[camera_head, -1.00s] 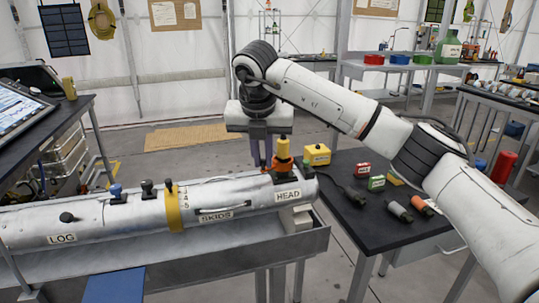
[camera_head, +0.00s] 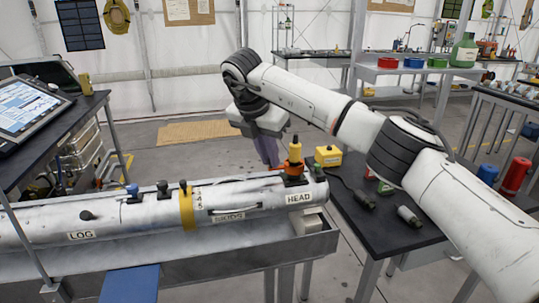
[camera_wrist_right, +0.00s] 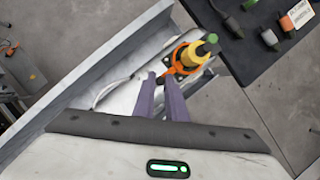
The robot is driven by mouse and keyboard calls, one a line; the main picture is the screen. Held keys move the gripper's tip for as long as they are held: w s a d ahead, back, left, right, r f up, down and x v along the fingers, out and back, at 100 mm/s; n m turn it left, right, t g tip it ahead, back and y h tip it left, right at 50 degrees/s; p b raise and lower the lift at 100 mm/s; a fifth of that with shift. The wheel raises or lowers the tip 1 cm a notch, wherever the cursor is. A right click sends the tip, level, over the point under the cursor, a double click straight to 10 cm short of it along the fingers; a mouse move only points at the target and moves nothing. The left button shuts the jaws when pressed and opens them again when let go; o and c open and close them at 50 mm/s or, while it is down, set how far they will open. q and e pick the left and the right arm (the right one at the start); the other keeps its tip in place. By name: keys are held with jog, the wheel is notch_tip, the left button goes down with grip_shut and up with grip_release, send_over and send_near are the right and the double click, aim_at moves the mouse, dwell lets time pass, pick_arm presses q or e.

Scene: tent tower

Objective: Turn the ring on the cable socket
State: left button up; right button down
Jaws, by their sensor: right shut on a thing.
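The cable socket sits on top of the silver cylinder (camera_head: 150,212), near its HEAD label. A yellow plug (camera_head: 295,152) with a dark tip stands upright in it. The orange ring (camera_head: 296,168) goes around the plug's foot; in the right wrist view the ring (camera_wrist_right: 175,67) shows below the yellow plug (camera_wrist_right: 192,52). My right gripper (camera_head: 276,164) comes from behind and left of the plug, tilted. Its two purple fingers (camera_wrist_right: 161,75) are close together at the near side of the ring, shut on it; the exact grip point is small. My left gripper is not in view.
The cylinder lies in a metal trough (camera_head: 230,250) and carries other small knobs. A tablet (camera_head: 25,108) stands at left.

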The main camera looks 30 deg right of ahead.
jog(key=shift+r, duration=0.1)
jog(key=c, duration=1.8)
grip_release()
jog(key=b+v, duration=0.1)
jog(key=v, duration=0.9)
